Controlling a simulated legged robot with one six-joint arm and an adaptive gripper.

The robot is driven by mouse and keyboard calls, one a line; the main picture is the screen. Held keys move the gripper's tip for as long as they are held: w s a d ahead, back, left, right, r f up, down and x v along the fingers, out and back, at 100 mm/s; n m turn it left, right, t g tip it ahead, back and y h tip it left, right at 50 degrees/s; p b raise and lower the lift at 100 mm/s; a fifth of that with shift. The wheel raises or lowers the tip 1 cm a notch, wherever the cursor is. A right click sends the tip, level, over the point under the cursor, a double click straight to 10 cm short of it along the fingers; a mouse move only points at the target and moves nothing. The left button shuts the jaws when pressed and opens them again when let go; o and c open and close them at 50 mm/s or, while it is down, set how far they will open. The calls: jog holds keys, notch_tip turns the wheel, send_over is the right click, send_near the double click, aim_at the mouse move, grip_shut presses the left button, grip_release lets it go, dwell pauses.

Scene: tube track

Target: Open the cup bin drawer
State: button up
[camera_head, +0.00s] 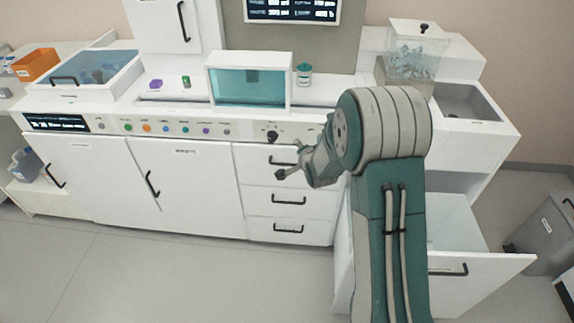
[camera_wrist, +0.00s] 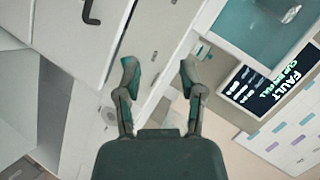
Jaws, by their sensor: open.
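A wide white drawer (camera_head: 490,278) at the lower right in the head view stands pulled out, with a black handle (camera_head: 448,270) on its front. Its label is not readable, so I cannot tell if it is the cup bin drawer. A stack of three white drawers (camera_head: 262,202) in the middle of the counter looks closed, each with a black handle.
White cabinet doors (camera_head: 185,185) with black handles stand left of the drawers. A teal-windowed box (camera_head: 249,82) sits on the counter. A grey bin (camera_head: 552,235) stands at the right. A screen (camera_wrist: 262,88) reading FAULT shows in the wrist view. The floor at front left is clear.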

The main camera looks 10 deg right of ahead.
notch_tip(320, 180, down, 16)
jog(key=w+m+t+y, duration=0.1)
jog(key=m+t+y, duration=0.1)
jog(key=m, duration=0.3)
jog(key=shift+t, duration=0.3)
jog(key=x, duration=1.1)
jog(key=shift+a+r, duration=0.15)
jog(key=shift+a, duration=0.05)
jog(key=shift+c, duration=0.3)
jog(key=shift+s, duration=0.1)
grip_shut()
